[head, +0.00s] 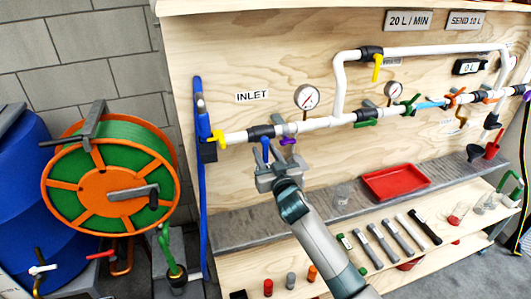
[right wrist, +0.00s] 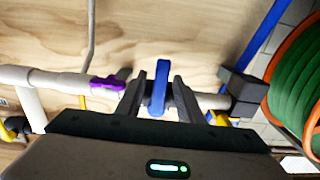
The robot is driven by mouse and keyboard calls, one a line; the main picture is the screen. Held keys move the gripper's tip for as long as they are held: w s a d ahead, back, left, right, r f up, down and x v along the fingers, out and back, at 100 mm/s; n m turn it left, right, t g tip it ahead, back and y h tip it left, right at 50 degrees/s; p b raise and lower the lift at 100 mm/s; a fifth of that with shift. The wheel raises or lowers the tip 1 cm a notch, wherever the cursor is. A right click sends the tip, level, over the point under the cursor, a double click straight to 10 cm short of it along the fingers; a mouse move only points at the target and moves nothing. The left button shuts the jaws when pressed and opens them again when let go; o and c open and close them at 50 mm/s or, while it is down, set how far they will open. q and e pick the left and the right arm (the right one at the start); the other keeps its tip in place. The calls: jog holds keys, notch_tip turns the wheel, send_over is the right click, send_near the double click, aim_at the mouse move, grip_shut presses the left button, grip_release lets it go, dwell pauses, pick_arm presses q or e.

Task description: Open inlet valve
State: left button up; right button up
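The white inlet pipe (head: 236,137) runs along the plywood panel beside the INLET label (head: 252,96). A valve with a blue lever handle (head: 265,148) sits on it, and the handle hangs down crosswise to the pipe. My right gripper (head: 267,174) is just below and in front of this handle. In the right wrist view the blue handle (right wrist: 160,88) stands between the two fingers of the right gripper (right wrist: 157,100), with a gap on each side. The fingers are open. My left gripper is not in view.
A purple handle (head: 288,141) is close on the right and a yellow handle (head: 217,138) on the left. A pressure gauge (head: 307,97) is above. A hose reel (head: 110,187) stands left. Below is a shelf with a red tray (head: 394,195) and several tools.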

grip_shut()
jog(key=shift+d+n, duration=0.15)
jog(key=shift+n, duration=0.25)
jog(key=shift+w+d+r+n+p, duration=0.1)
jog(key=shift+d+n+p, duration=0.25)
jog(key=shift+n, duration=0.7)
jog(key=shift+w+d+r+n+p, duration=0.15)
jog(key=shift+d+n+p, duration=0.15)
jog(key=shift+n, duration=0.7)
jog(key=shift+w+d+r+n+p, duration=0.1)
jog(key=shift+d+n+p, duration=0.25)
jog(key=shift+n, duration=0.7)
grip_release()
jog(key=shift+a, duration=0.1)
